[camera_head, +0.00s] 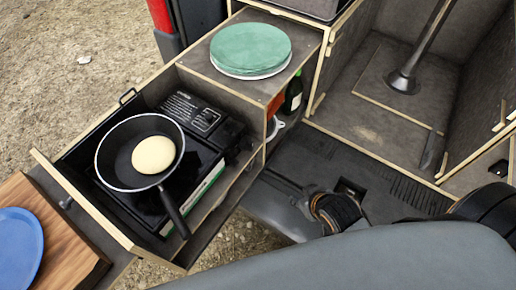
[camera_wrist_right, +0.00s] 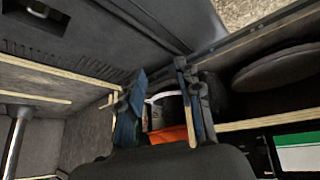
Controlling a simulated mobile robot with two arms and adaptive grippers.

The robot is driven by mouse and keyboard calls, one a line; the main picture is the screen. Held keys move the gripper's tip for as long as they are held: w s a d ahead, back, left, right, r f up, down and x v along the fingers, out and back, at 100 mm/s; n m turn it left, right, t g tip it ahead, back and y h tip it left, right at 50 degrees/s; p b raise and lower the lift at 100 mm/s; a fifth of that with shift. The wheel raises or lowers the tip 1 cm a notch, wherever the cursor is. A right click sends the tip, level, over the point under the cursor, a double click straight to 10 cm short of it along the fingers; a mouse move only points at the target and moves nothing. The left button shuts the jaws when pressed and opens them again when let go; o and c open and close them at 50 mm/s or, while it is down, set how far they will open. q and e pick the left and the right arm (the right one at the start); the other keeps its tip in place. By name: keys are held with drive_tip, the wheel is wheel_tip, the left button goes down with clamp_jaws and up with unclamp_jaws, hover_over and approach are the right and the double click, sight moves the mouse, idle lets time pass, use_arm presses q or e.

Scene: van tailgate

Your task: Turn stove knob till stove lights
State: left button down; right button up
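The black camping stove (camera_head: 190,160) sits in a pulled-out drawer, with a green-and-white strip along its right side. A black frying pan (camera_head: 112,165) holding a round pale-yellow food piece (camera_head: 153,155) stands on it, handle pointing down-right. My right gripper (camera_head: 285,188) is to the right of the drawer, apart from the stove. In the right wrist view its two fingers (camera_wrist_right: 160,75) are spread with nothing between them. The stove's green-and-white side (camera_wrist_right: 298,152) shows at that view's lower right edge. My left gripper is out of view.
Green and white plates (camera_head: 250,50) lie on the cabinet top behind the stove. A dark bottle (camera_head: 292,95) stands in the cabinet's open side. A wooden board (camera_head: 60,235) with a blue plate (camera_head: 18,245) is at the lower left. A table post (camera_head: 405,78) stands at upper right.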

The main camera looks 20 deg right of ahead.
drive_tip(key=w+r+n+t+y, duration=0.2)
drive_tip(key=w+r+t+y, duration=0.1)
drive_tip(key=w+r+t, duration=0.25)
drive_tip(key=n+t+y, duration=0.2)
drive_tip(key=n+y, duration=0.1)
drive_tip(key=y, duration=0.5)
approach(253, 144)
drive_tip(key=p+x, duration=0.1)
drive_tip(key=x, duration=0.7)
drive_tip(key=shift+a+r, duration=0.1)
drive_tip(key=shift+a, duration=0.1)
drive_tip(key=shift+c, duration=0.4)
clamp_jaws()
